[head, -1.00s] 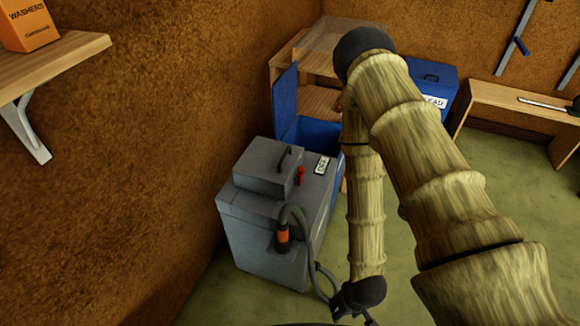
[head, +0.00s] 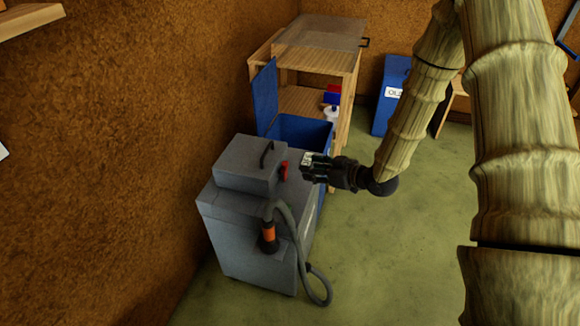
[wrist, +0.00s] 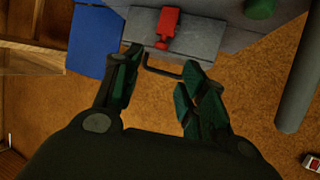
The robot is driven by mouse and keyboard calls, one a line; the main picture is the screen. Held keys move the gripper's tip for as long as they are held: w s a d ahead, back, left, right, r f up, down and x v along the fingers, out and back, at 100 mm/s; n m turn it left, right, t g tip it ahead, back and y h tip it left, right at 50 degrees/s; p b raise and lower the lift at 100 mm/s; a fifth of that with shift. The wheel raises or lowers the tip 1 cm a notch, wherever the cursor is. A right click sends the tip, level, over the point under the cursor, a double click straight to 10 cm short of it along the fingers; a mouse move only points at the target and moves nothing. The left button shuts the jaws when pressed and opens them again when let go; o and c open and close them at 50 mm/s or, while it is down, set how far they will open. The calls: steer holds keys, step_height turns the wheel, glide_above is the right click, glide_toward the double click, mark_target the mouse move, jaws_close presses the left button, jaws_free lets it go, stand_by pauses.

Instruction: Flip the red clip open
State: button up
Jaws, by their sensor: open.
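The red clip (head: 284,171) is on the right side of the raised lid box on the grey machine (head: 250,235). It stands upright against the grey surface. In the wrist view the red clip (wrist: 167,27) shows just beyond my fingertips, near the top middle. My gripper (head: 308,167) is open and empty, just to the right of the clip in the head view and apart from it. In the wrist view its dark green fingers (wrist: 160,72) are spread, with the black lid handle (wrist: 163,72) visible between them.
A grey hose with an orange collar (head: 268,232) hangs on the machine's front. An open blue bin (head: 300,132) is behind the machine. A wooden shelf unit (head: 345,90) and a blue box (head: 390,95) stand farther back. Green floor (head: 390,260) is clear on the right.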

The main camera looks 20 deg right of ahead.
mark_target(286, 164)
steer(key=x, duration=1)
steer(key=shift+w+f, duration=0.15)
steer(key=shift+a, duration=0.1)
steer(key=shift+c, duration=0.4)
jaws_close()
